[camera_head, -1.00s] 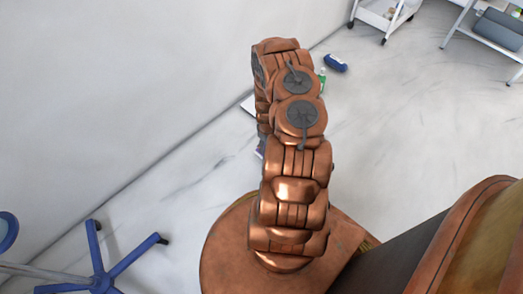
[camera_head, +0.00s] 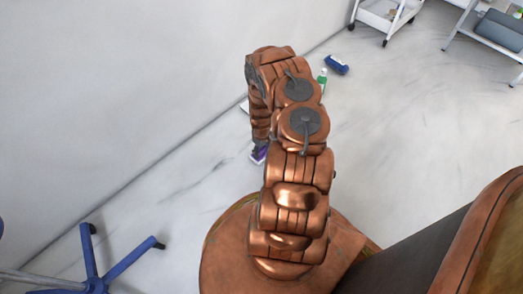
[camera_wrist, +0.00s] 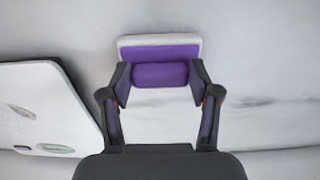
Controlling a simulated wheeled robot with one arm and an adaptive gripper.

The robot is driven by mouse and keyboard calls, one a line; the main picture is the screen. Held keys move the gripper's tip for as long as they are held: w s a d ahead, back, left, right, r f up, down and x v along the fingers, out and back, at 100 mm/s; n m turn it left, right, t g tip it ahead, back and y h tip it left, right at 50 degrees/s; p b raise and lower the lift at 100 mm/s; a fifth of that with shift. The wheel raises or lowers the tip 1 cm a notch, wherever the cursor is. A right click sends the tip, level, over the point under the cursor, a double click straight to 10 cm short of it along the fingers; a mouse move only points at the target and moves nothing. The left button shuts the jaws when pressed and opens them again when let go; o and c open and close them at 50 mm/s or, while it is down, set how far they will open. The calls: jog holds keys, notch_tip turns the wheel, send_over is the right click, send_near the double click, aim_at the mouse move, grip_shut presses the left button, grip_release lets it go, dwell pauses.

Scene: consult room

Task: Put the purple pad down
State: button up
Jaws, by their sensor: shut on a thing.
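The purple pad (camera_wrist: 160,74) is between the two fingers of my gripper (camera_wrist: 160,82) in the wrist view, and the fingers are shut on its sides. It has a pale grey-white strip along its far edge. In the head view a small bit of the purple pad (camera_head: 259,153) shows below the end of my arm, over the pale floor near the wall. My arm hides most of the gripper there. I cannot tell whether the pad touches the floor.
A white flat panel (camera_wrist: 40,105) lies left of the gripper in the wrist view. A green bottle (camera_head: 322,77) and a blue item (camera_head: 336,64) are on the floor beyond my arm. A white trolley (camera_head: 385,15) stands behind. A blue-legged stand (camera_head: 95,270) is bottom left.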

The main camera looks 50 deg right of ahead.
jog(key=o, duration=1)
jog(key=shift+f, duration=0.1)
notch_tip(320, 180, up, 11)
jog(key=p, duration=0.6)
notch_tip(320, 180, up, 15)
send_over(262, 150)
jog(key=w+a, duration=0.2)
jog(key=a, duration=0.4)
jog(key=s+a+r+g, duration=0.1)
jog(key=s+a+r, duration=0.2)
jog(key=a+r, duration=0.9)
jog(key=s+a+r+g, duration=0.1)
jog(key=s+a+r, duration=0.4)
jog(key=r, duration=0.2)
jog(key=s+a+r, duration=0.5)
jog(key=r, duration=0.2)
jog(key=shift+g, duration=0.9)
jog(key=s+a+r, duration=0.1)
jog(key=s+r, duration=0.1)
jog(key=s, duration=0.2)
jog(key=s+a+r, duration=0.2)
jog(key=s, duration=0.3)
jog(key=s+a+r, duration=0.1)
jog(key=s+a, duration=0.1)
jog(key=s, duration=0.3)
jog(key=shift+a+r, duration=0.1)
jog(key=shift+r, duration=0.3)
